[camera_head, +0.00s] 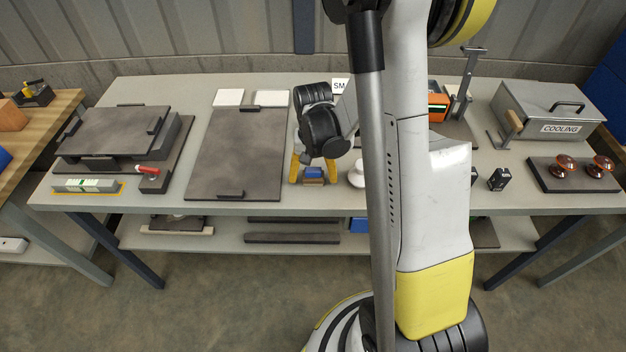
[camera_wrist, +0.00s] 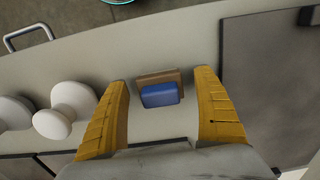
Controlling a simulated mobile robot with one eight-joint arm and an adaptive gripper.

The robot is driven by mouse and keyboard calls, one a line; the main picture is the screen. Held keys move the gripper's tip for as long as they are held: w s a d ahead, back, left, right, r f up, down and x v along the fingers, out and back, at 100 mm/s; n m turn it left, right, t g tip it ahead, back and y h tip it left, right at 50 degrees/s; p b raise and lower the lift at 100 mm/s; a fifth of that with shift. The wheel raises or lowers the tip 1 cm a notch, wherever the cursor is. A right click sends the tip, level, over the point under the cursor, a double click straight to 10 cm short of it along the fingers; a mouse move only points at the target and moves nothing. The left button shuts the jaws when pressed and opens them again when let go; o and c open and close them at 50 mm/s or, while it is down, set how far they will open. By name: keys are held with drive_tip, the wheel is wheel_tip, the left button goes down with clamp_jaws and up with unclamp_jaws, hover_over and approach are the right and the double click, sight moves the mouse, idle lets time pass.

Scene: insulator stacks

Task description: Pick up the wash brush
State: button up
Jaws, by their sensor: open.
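The wash brush appears to be a small block with a blue part (camera_wrist: 161,95) and a brown part behind it in the wrist view. It lies on the grey table, and in the head view it shows at the table's front (camera_head: 313,172). My gripper (camera_wrist: 161,84) points down with its two yellow fingers apart, one on each side of the brush. Gaps show between the brush and both fingers, so nothing is held. In the head view my gripper (camera_head: 313,168) is over the front part of the table. The exact height above the table is hard to tell.
White insulator pieces (camera_wrist: 66,110) stand close to the left finger in the wrist view. A dark flat plate (camera_head: 238,150) lies left of my gripper in the head view. A grey cooling box (camera_head: 548,108) and brown insulators (camera_head: 565,166) are at the right. My arm hides the table's middle.

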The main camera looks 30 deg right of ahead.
sight(317, 172)
drive_tip(key=shift+f, duration=0.1)
drive_tip(key=c, duration=1.3)
drive_tip(key=shift+r+p, duration=0.4)
drive_tip(key=shift+r, duration=0.15)
drive_tip(key=r, duration=0.1)
drive_tip(key=r+p, duration=0.1)
drive_tip(key=s+r+p, duration=0.1)
drive_tip(key=r, duration=0.1)
drive_tip(key=shift+d, duration=0.3)
drive_tip(key=s+d+r+p, duration=0.2)
drive_tip(key=s+d+r, duration=0.3)
drive_tip(key=s, duration=0.4)
drive_tip(key=shift+d+r+p, duration=0.35)
drive_tip(key=shift+r, duration=0.1)
drive_tip(key=shift+w, duration=0.1)
drive_tip(key=shift+o, duration=1.1)
drive_tip(key=shift+c, duration=0.3)
